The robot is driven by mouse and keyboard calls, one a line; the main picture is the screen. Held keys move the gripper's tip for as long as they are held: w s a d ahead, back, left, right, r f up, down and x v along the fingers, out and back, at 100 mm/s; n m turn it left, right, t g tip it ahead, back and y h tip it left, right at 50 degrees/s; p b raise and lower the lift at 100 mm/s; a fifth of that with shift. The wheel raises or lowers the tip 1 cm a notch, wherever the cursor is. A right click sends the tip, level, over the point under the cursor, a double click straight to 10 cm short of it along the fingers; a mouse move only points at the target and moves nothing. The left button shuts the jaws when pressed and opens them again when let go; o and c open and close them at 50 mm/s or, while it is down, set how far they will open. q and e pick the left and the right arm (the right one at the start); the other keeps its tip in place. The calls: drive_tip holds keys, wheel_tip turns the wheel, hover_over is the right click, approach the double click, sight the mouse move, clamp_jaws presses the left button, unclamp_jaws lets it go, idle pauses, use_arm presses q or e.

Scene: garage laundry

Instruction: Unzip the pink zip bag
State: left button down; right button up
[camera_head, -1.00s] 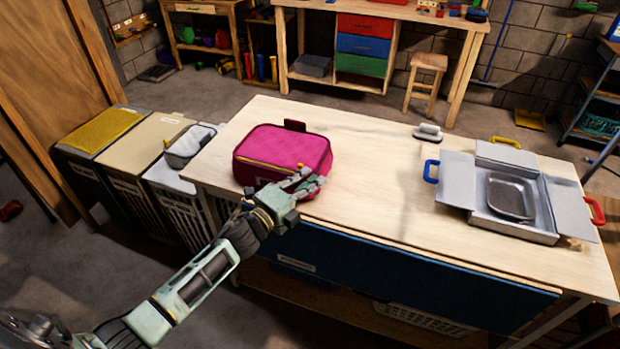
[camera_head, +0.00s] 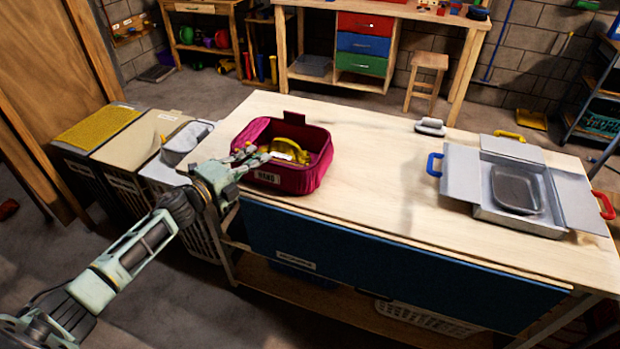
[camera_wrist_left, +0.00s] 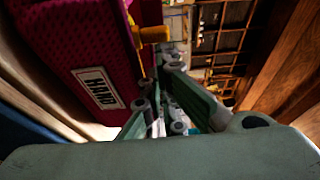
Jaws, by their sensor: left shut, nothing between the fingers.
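The pink zip bag (camera_head: 312,180) stands on the left part of the wooden table. Its top is open, and a yellow item (camera_head: 288,150) shows inside. A white label is on its front. My left gripper (camera_head: 254,158) is shut and empty at the bag's left front edge, by the rim. In the left wrist view the bag (camera_wrist_left: 95,50) fills the upper left, with a yellow piece, perhaps the zip pull (camera_wrist_left: 153,34), at its edge just beyond the shut fingers (camera_wrist_left: 165,85). Whether the fingers touch the bag is unclear. My right gripper is not in view.
The wooden table (camera_head: 375,170) is clear in the middle. A grey open box (camera_head: 462,175) with a tray inside, a blue handle and a red handle stands at its right. A small grey object (camera_head: 430,126) lies at the back. Hampers (camera_head: 125,140) stand left of the table.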

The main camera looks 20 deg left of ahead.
use_arm(q)
drive_tip(key=a+b, duration=0.1)
drive_tip(key=a, duration=0.3)
drive_tip(key=shift+w+a, duration=0.1)
drive_tip(key=shift+a, duration=0.15)
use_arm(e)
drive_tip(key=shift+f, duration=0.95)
use_arm(q)
drive_tip(key=shift+d, duration=0.1)
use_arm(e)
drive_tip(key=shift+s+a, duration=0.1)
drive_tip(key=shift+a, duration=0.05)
